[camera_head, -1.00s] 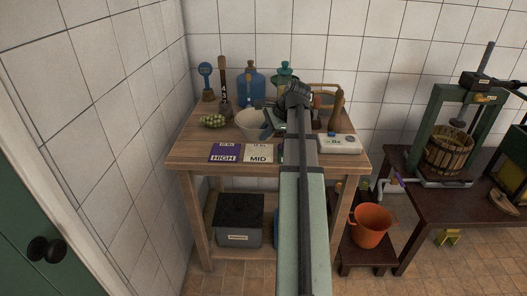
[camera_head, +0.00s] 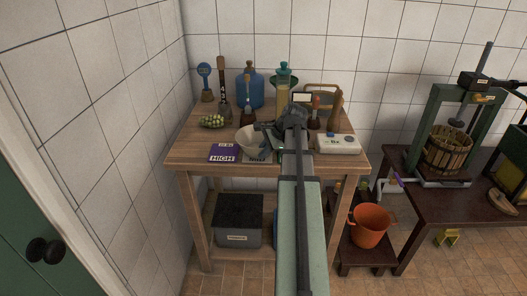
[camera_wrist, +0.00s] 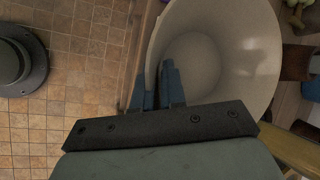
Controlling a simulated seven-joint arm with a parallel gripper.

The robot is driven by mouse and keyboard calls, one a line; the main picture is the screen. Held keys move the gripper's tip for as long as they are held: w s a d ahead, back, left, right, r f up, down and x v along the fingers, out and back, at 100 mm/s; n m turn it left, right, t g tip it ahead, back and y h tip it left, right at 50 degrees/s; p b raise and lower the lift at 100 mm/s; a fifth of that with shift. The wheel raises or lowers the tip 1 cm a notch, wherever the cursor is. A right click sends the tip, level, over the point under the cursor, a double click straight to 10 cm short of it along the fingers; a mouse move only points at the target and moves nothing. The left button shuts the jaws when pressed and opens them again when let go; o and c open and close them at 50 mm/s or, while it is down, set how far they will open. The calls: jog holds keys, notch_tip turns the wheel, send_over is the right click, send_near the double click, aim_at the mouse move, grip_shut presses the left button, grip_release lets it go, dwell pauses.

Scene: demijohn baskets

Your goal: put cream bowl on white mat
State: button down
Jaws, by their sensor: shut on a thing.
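The cream bowl (camera_head: 246,139) is at the front of the wooden table, over the white mat (camera_head: 262,157), and hides much of it. The mat's "MID" lettering is mostly covered. I cannot tell whether the bowl touches the mat or hangs just above it. My gripper (camera_head: 264,132) is at the bowl's right side. In the wrist view my gripper (camera_wrist: 156,88) is shut on the wall of the bowl (camera_wrist: 205,55), near the rim. The bowl's inside looks empty.
A purple "HIGH" mat (camera_head: 223,153) lies just left of the bowl. Green grapes (camera_head: 212,121) lie behind it to the left. A white scale (camera_head: 338,144) stands to the right. Bottles and a blue jug (camera_head: 250,88) stand along the back. The table's front edge (camera_head: 225,169) is close.

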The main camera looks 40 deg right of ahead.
jog(key=c, duration=1.2)
grip_release()
jog(key=shift+f, duration=0.1)
jog(key=v, duration=1.2)
